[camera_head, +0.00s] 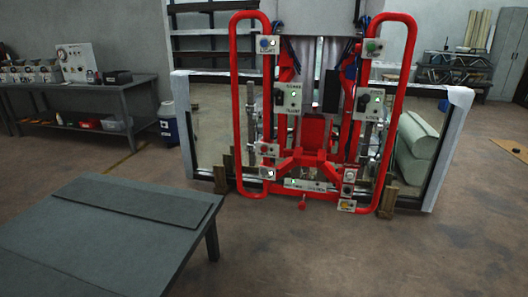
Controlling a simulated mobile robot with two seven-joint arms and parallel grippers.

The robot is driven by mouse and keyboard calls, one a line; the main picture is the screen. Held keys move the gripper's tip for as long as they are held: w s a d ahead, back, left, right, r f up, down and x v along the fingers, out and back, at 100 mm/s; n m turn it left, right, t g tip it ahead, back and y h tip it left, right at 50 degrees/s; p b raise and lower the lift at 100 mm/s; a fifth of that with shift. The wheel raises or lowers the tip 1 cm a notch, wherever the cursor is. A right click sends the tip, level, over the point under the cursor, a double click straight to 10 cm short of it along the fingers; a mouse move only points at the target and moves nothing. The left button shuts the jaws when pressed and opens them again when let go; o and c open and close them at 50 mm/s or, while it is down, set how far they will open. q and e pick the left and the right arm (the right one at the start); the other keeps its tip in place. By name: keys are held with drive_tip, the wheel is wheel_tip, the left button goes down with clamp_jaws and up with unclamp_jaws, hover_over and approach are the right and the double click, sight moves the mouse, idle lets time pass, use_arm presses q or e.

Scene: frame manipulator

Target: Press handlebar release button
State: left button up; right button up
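A red frame manipulator stands upright in the middle of the view, with a tall red left handlebar (236,110) and a tall red right handlebar (398,110). A blue button (266,44) sits on a small plate at the upper left, and a green button (372,47) on one at the upper right. Control boxes with black knobs, a left box (289,98) and a right box (370,103), are at mid height. Lower plates carry more buttons, including a yellow-orange one (346,206). The labels are too small to read, so I cannot tell which is the handlebar release. Neither gripper shows.
A large framed panel (442,150) stands behind the manipulator on wooden blocks. A low dark table (60,255) fills the near left. A workbench (125,87) with devices and a blue bin (168,122) stand at the back left.

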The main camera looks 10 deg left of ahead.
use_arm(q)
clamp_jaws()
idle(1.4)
